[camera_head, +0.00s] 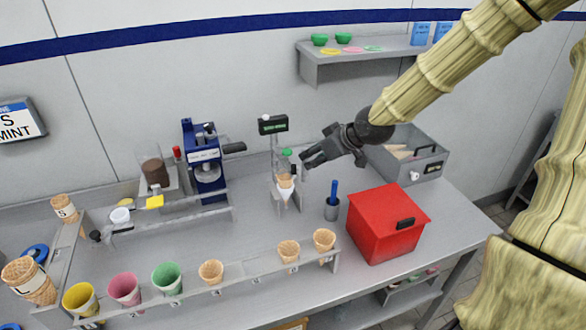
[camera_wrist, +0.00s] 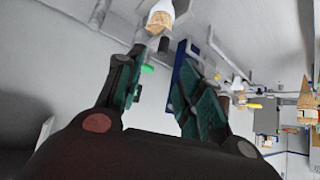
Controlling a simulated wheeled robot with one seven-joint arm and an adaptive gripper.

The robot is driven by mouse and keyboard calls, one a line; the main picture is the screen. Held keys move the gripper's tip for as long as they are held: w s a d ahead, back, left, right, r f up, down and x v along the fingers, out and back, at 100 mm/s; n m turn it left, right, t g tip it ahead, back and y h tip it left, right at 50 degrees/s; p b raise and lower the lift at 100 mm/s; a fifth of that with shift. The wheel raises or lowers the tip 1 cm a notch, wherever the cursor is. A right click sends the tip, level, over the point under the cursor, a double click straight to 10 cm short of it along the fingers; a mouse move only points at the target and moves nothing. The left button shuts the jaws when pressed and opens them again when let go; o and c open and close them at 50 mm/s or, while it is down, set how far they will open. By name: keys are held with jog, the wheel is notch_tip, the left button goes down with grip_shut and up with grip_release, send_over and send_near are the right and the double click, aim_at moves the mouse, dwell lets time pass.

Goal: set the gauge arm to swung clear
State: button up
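A small grey stand (camera_head: 276,172) with a dark display (camera_head: 273,124) on top stands at the middle of the counter. A cone in a white sleeve (camera_head: 285,190) sits upright in it; it also shows in the wrist view (camera_wrist: 160,17). A green-tipped part (camera_head: 287,153), probably the gauge arm's end, is just above the cone; a green piece (camera_wrist: 148,69) shows between my fingers in the wrist view. My gripper (camera_head: 306,158) is open and empty, to the right of the green tip. I cannot tell whether it touches. The arm's exact setting is unclear.
A red box (camera_head: 388,224) and a grey cup with a blue handle (camera_head: 332,207) stand to the right. A blue press (camera_head: 205,165) is to the left. A rack of cones and cups (camera_head: 220,290) runs along the front. A grey bin (camera_head: 418,153) stands behind the red box.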

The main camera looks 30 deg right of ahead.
aim_at(294, 165)
jog(key=shift+a+p+x, duration=0.2)
jog(key=shift+p+x, duration=1.15)
jog(key=shift+x, duration=4)
jog(key=shift+c, duration=0.2)
grip_shut()
